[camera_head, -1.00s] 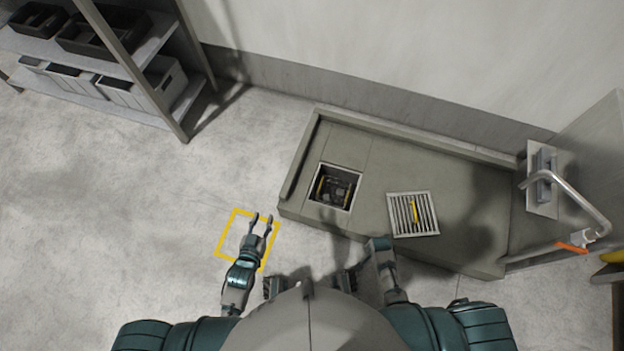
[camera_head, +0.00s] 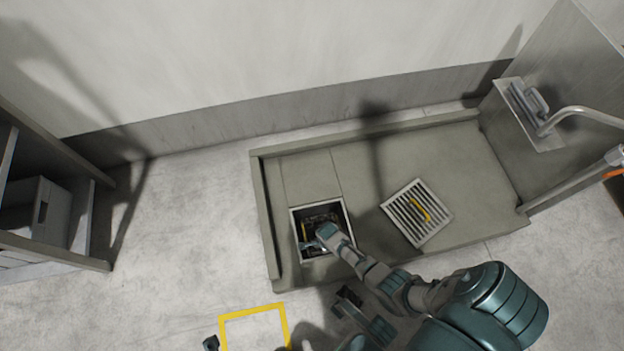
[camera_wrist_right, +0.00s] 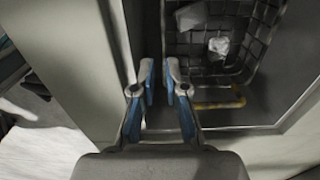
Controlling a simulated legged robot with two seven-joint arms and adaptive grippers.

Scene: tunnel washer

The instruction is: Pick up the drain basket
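The drain basket (camera_head: 322,214) is a dark wire basket sitting in the square pit of the grey platform. In the right wrist view, its mesh (camera_wrist_right: 215,45) holds a small pale scrap, and a yellow handle bar (camera_wrist_right: 220,104) shows at its near end. My right gripper (camera_head: 311,245) reaches over the near part of the pit and hides part of the basket. In the right wrist view the right gripper (camera_wrist_right: 161,70) has its fingertips a small gap apart, with nothing between them, left of the handle. A dark part at the bottom left of the head view may belong to my left gripper.
A slatted grate (camera_head: 417,213) with a yellow handle lies on the platform (camera_head: 400,160) right of the pit. A bent metal pipe (camera_head: 580,113) stands at the right. A yellow floor square (camera_head: 254,311) is at the bottom. A shelf (camera_head: 50,250) stands left.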

